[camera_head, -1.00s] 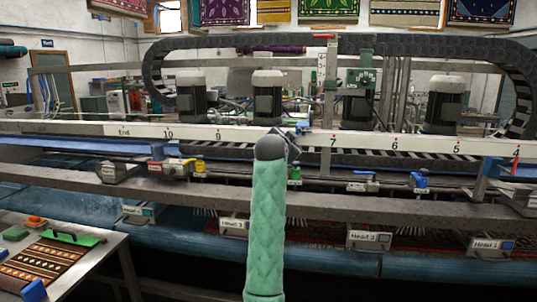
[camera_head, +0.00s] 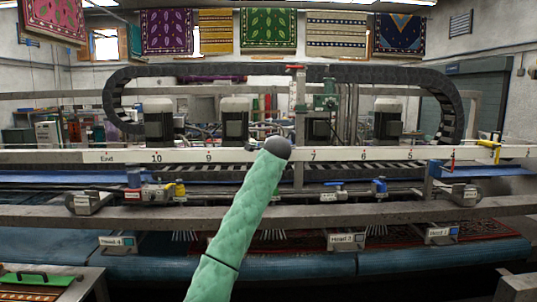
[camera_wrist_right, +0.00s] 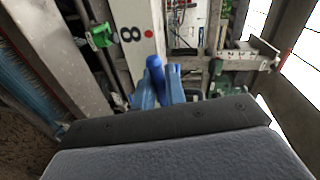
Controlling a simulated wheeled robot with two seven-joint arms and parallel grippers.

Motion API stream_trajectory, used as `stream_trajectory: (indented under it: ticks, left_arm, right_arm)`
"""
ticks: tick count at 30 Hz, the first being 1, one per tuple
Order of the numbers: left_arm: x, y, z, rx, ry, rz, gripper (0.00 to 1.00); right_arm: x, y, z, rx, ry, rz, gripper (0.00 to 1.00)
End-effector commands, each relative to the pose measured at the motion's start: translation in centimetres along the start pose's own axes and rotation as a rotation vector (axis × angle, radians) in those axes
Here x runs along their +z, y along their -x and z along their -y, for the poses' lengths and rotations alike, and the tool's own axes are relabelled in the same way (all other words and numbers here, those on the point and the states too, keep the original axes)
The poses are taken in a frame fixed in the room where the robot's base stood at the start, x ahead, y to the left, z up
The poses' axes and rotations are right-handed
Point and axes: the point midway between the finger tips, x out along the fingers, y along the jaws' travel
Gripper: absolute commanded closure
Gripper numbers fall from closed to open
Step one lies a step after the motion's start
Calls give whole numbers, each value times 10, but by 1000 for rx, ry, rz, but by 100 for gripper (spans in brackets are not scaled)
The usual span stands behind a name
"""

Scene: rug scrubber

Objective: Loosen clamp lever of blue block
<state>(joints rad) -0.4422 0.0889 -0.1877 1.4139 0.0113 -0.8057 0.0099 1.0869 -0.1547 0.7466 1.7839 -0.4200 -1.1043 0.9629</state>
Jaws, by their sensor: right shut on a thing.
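In the right wrist view a blue lever (camera_wrist_right: 153,64) stands upright between the fingers of my right gripper (camera_wrist_right: 158,84), which is shut on it. The fingers are blue too, so the exact contact is hard to make out. The lever is beside the white rail (camera_wrist_right: 130,60) near its 8 mark. The block under the lever is mostly hidden by the gripper. In the head view my green-sleeved right arm covers the 8 mark, and the right gripper is hidden behind it. My left gripper is not in view.
In the wrist view a green clamp (camera_wrist_right: 101,37) sits left of the rail. Grey beams (camera_head: 330,212) cross in front, and a table (camera_head: 50,285) is at lower left.

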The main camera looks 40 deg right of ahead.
Motion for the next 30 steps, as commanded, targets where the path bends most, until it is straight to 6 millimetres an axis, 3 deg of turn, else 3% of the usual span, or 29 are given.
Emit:
stream_trajectory:
  ticks: [20, 21, 23, 30]
  left_arm:
    - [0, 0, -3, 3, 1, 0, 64]
    - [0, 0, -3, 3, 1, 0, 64]
    - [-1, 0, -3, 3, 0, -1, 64]
    - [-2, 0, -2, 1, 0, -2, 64]
  right_arm:
    - [-3, -1, 2, 1, -59, 10, 100]
    - [-3, -1, 2, 1, -59, 10, 82]
    - [-3, -1, 2, 1, -58, 10, 70]
    - [-2, -1, 2, 1, -58, 11, 70]
